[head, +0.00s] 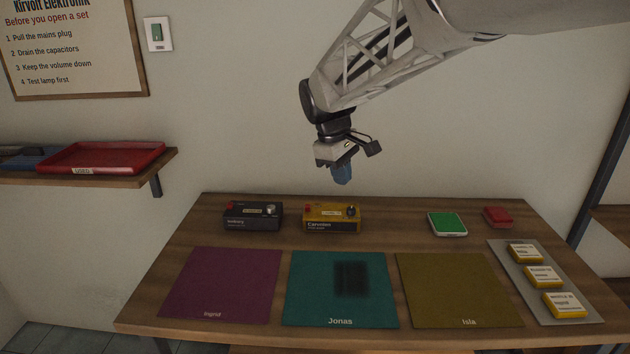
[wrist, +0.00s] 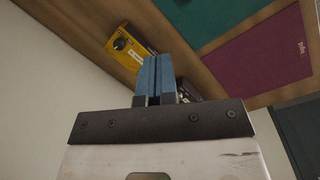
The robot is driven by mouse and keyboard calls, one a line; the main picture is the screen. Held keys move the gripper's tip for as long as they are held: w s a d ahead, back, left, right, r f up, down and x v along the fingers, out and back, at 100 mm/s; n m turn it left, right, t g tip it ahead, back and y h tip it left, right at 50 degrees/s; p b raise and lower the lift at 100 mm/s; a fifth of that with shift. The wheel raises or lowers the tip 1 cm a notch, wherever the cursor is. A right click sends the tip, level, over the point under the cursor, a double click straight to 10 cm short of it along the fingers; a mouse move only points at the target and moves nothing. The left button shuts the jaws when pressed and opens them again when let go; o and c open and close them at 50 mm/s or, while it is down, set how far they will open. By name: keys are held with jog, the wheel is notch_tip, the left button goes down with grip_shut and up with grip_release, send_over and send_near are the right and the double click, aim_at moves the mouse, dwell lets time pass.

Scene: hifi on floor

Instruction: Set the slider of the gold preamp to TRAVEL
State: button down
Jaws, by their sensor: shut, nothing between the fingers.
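The gold preamp (head: 332,217) stands at the back of the wooden table, with a dark knob at its right, a small red part at its left and a pale label between them. Its slider and setting are too small to read. In the wrist view the gold preamp (wrist: 126,48) shows to the left of my fingers. My gripper (head: 342,176) hangs in the air above and behind the gold preamp, apart from it. Its blue fingers (wrist: 156,75) are shut and empty.
A black unit (head: 253,216) stands left of the gold preamp. Purple (head: 222,286), teal (head: 310,290) and olive (head: 455,285) mats lie in front. A green-topped item (head: 447,223), a red item (head: 497,216) and a grey tray (head: 510,265) with yellow boxes are at right.

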aim_at(308, 208)
jog(key=w+a+f+n+h, duration=0.1)
jog(key=w+a+f+n, duration=0.2)
jog(key=w+a, duration=0.5)
jog(key=w+a+f+n+h, duration=0.1)
jog(key=w+a+f+n, duration=0.2)
jog(key=w+a+f, duration=0.2)
jog(key=w+a, duration=0.3)
jog(key=a, duration=0.3)
jog(key=shift+w+a+f+n, duration=0.15)
jog(key=shift+w+a+n, duration=0.15)
jog(key=shift+n, duration=0.1)
jog(key=x, duration=0.9)
jog(key=shift+s+d+f, duration=0.15)
jog(key=shift+s+f, duration=0.05)
jog(key=shift+f, duration=0.1)
jog(key=shift+d+f, duration=0.15)
jog(key=shift+d, duration=1.9)
